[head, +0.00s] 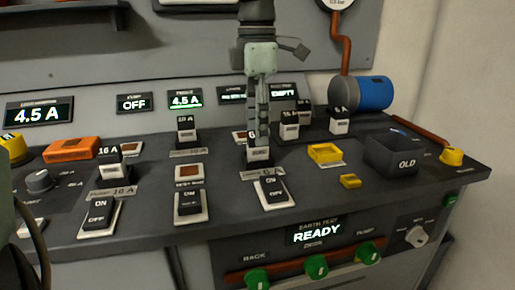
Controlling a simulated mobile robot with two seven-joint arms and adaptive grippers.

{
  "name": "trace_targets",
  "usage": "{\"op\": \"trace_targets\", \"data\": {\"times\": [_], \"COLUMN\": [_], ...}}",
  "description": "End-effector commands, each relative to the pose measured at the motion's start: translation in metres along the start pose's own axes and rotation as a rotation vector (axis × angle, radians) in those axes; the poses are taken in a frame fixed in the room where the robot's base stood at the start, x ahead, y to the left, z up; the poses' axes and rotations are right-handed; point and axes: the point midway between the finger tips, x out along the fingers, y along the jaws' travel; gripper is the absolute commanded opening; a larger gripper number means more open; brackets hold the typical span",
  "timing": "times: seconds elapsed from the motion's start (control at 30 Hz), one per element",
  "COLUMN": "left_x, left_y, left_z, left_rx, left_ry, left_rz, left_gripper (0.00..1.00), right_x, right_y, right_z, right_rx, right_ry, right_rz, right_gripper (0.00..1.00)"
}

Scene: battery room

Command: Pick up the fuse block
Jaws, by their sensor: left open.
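My left gripper (258,125) points straight down over the middle of the console. Its fingers look nearly edge-on and are open. Their tips are at the top of a black-and-white fuse block (259,158), hiding part of it; I cannot tell whether they touch it. Similar fuse blocks stand on the console: one at the left (110,163), one at the back middle (186,132), and two at the back right, one marked 6 A (340,124) and one left of it (289,128).
Rocker switches (272,192) line the console front. A yellow open frame (325,153), a small yellow block (350,181) and a dark bin marked OLD (392,160) are at the right. A blue cylinder (374,93) lies behind. An orange box (71,149) is at the left.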

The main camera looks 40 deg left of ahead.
Motion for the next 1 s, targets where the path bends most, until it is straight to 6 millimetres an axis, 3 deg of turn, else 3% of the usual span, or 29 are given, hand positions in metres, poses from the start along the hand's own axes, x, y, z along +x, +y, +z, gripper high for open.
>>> {"op": "trace_targets", "data": {"times": [0.2,0.43,0.83,1.0], "left_x": [0.032,0.034,0.034,0.034], "left_y": [0.002,0.003,0.003,0.003], "left_z": [0.001,0.001,0.001,0.001], "left_rx": [-0.001,-0.002,-0.002,-0.001], "left_ry": [0.001,0.0,0.0,0.0], "left_rz": [-0.001,0.0,0.001,0.001], "left_gripper": [0.5,0.5,0.02,0.0], "right_x": [0.003,0.003,0.003,0.003], "right_y": [-0.001,-0.001,-0.001,-0.001], "right_z": [0.001,0.001,0.0,0.0], "right_rx": [0.0,0.0,0.0,0.0], "right_ry": [-0.002,-0.001,-0.001,-0.001], "right_rz": [-0.002,-0.002,-0.002,-0.003], "right_gripper": [0.67,0.67,0.67,0.67]}}
